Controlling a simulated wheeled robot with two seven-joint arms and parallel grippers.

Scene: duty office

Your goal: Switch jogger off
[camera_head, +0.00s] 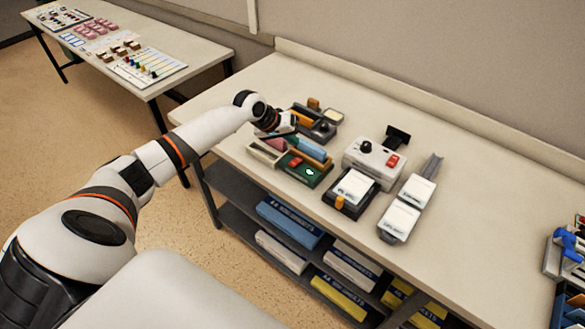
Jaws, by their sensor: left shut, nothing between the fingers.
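A light grey box (371,170) with a black knob and a red rocker switch stands on the bench, right of my left gripper; it looks like the jogger, though I read no label on it. The red switch (392,160) is on its top; its on or off position is too small to tell. A dark green unit (304,171) with another red switch (295,162) sits at the bench's front edge. My left gripper (288,124) is shut and empty, above the back left of the green unit and apart from the grey box. My right gripper is out of view.
Pads of white sheets (355,186) lie in front of the grey box. The bench's right part (480,190) is mostly clear. A side table (150,42) holds small parts.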

